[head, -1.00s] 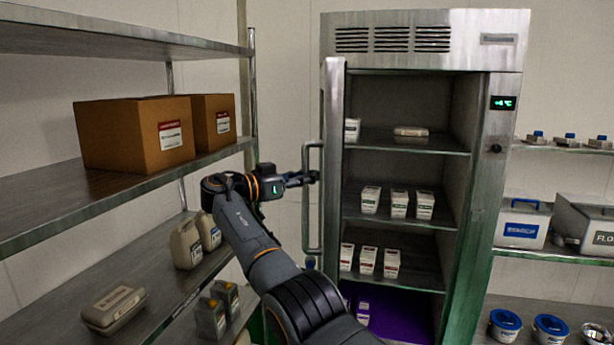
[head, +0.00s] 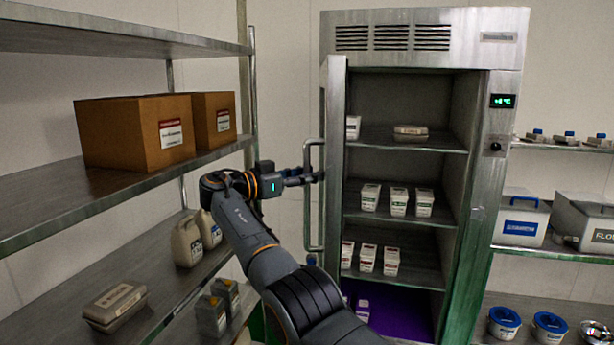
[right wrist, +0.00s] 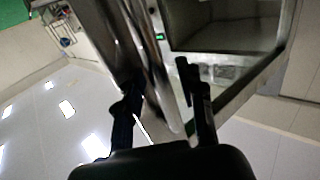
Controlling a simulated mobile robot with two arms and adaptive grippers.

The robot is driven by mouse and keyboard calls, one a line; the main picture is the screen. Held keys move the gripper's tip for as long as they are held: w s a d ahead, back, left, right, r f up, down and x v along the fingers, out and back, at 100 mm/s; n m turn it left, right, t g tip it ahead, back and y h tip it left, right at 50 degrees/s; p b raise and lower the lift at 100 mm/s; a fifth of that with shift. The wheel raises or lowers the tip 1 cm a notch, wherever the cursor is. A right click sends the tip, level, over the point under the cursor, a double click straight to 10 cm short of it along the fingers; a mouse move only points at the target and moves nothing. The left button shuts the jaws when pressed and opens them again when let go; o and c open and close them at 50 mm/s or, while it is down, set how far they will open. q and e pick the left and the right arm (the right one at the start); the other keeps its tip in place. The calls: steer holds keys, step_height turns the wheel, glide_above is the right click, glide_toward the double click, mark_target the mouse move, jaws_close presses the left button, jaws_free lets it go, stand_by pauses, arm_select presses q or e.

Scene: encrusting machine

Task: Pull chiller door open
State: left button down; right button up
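The chiller (head: 425,40) stands at the back with its interior exposed. Its steel door (head: 335,150) is swung wide open and shows nearly edge-on at the chiller's left side. The vertical bar handle (head: 307,215) is on the door's left face. My right gripper (head: 312,177) is at the upper half of the handle, its fingertips overlapping the bar. In the right wrist view its two dark fingers (right wrist: 160,108) are spread apart, with a shiny metal bar (right wrist: 160,75) showing between them. I see no firm closing on the bar. My left gripper is not in view.
Steel shelves (head: 50,200) with cardboard boxes (head: 135,135) and jugs stand close at the left. Cartons (head: 398,202) sit on the chiller shelves. Shelves with tubs (head: 505,322) and bins (head: 520,220) stand at the right.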

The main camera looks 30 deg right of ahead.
steer(key=a, duration=0.7)
steer(key=shift+a, duration=0.3)
